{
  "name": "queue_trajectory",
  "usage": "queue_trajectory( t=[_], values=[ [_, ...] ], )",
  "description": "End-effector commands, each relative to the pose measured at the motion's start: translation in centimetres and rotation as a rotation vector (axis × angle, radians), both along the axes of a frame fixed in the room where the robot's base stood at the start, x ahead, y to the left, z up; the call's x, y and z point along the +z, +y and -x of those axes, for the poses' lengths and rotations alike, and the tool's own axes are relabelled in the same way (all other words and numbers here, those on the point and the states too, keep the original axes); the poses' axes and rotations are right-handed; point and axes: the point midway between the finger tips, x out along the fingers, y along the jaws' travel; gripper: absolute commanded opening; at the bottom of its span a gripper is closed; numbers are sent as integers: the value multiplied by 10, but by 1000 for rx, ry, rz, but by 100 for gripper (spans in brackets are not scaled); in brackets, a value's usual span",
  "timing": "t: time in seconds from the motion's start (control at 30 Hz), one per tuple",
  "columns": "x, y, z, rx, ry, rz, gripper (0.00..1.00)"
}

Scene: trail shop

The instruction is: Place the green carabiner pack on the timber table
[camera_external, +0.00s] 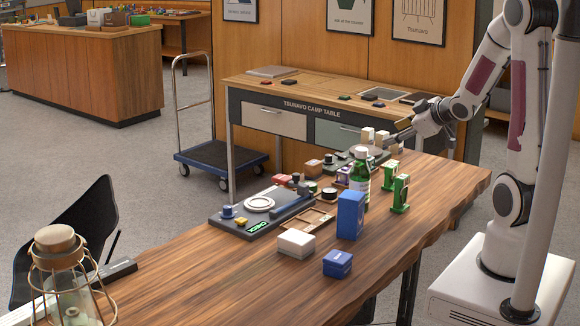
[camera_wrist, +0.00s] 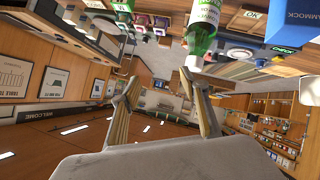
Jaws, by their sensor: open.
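Two green-and-white upright packs stand side by side on the timber table (camera_external: 440,195): one nearer pack (camera_external: 400,194) and one just behind it (camera_external: 390,175). Their labels are too small to read, so I cannot tell which is the carabiner pack. My gripper (camera_external: 397,136) is above the table's far right part, behind and above both packs, pointing left. In the wrist view my gripper (camera_wrist: 165,92) has its two fingers spread with nothing between them. Neither pack is clearly identifiable in that view, which looks upside down.
A green bottle (camera_external: 359,178) with a white cap stands left of the packs; the wrist view shows it too (camera_wrist: 203,32). A blue box (camera_external: 350,215), a small blue box (camera_external: 337,264) and a white box (camera_external: 296,243) stand nearby.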

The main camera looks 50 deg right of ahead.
Motion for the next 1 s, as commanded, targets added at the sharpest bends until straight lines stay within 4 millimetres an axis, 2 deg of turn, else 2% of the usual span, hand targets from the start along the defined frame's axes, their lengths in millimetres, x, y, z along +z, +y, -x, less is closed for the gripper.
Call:
queue_trajectory(
  t=[0.2, 0.47, 0.77, 1.0],
  values=[
    [23, 19, 14, -68, 54, -3, 45],
    [42, 49, 41, -137, 121, -51, 45],
    [56, 97, 84, -183, 206, -148, 45],
    [61, 143, 128, -180, 289, -247, 45]
  ],
)
